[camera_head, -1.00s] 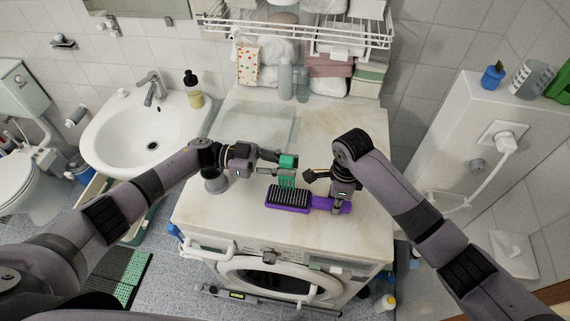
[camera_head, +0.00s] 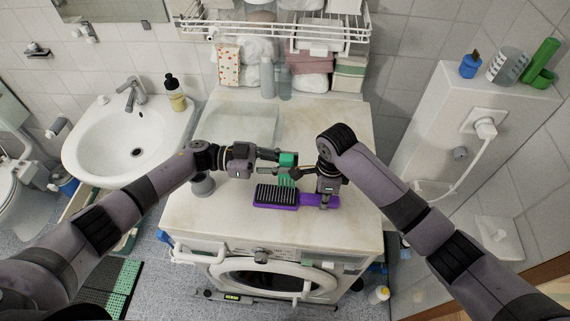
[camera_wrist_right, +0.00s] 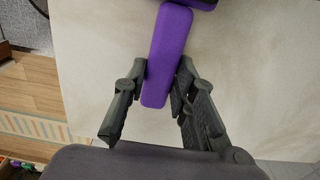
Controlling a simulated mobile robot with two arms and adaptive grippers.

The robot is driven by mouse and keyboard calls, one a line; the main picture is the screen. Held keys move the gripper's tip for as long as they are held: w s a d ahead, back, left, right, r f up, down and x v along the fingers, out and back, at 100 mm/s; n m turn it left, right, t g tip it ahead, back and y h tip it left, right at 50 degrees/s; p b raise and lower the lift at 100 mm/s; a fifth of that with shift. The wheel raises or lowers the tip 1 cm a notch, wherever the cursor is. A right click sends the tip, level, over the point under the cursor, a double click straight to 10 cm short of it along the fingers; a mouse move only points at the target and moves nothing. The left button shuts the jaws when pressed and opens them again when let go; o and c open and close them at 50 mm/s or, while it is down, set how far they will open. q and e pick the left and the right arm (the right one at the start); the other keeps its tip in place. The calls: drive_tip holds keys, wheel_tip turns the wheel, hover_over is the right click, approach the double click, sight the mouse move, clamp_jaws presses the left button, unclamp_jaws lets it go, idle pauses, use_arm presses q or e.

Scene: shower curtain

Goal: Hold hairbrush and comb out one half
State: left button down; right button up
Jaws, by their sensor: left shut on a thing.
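The hairbrush is purple with black bristles facing up (camera_head: 276,194). It lies on the washing machine top, and its handle points right. My right gripper (camera_head: 325,205) is around the handle; in the right wrist view my right gripper (camera_wrist_right: 161,75) has a finger against each side of the purple handle (camera_wrist_right: 165,60). My left gripper (camera_head: 282,163) is shut on a green comb (camera_head: 287,174). The comb's teeth point down, above or at the far side of the bristles. I cannot tell whether they touch.
The washing machine top (camera_head: 220,220) is mostly clear around the brush. A sink (camera_head: 130,145) with a soap bottle (camera_head: 175,94) is at the left. A wire shelf (camera_head: 275,35) with towels stands behind. A white ledge with a blue container (camera_head: 470,67) is at the right.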

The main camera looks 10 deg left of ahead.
use_arm(q)
drive_tip(key=shift+r, duration=3.05)
